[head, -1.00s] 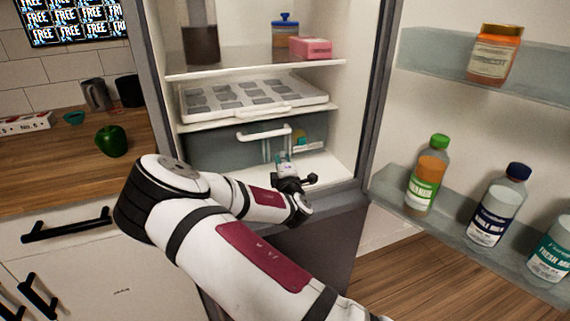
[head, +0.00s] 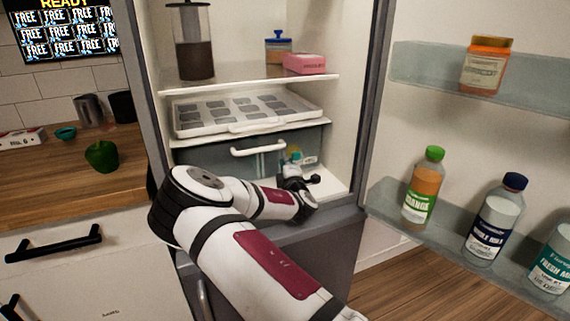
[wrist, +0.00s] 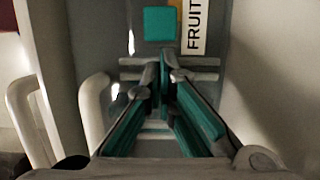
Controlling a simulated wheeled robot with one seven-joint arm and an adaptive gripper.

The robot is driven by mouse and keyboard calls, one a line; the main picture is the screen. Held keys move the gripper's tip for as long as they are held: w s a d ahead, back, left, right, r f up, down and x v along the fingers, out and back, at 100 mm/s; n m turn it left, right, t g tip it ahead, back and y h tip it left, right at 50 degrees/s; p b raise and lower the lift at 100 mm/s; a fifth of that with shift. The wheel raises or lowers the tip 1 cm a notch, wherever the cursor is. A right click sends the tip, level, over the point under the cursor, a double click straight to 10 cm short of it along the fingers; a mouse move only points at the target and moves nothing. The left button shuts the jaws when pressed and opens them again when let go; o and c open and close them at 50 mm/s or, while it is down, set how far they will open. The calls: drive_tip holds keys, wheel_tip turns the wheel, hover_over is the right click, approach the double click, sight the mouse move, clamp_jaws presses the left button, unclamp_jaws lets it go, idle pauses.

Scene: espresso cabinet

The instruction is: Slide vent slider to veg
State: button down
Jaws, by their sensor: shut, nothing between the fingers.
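The vent slider appears as a teal square (wrist: 160,24) on the drawer front at the top of the wrist view, beside a label reading FRUIT (wrist: 193,25). In the head view a small teal patch (head: 296,154) shows at the drawer's right end. My gripper (wrist: 166,70) is shut and empty, its fingertips just below the teal square in the wrist view. I cannot tell whether they touch the drawer front. In the head view my gripper (head: 292,170) is in front of the drawer's right part and hides some of it. No veg label is readable.
The grey drawer (head: 215,160) has a white handle (head: 258,148) left of my gripper. A white tray (head: 190,126) sits on the shelf above. The fridge's right inner wall is close. The open door (head: 400,55) holds several bottles and a jar.

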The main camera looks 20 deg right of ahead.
sight(303, 153)
drive_tip(key=d, duration=0.6)
drive_tip(key=shift+w+d, duration=0.2)
drive_tip(key=shift+d, duration=0.25)
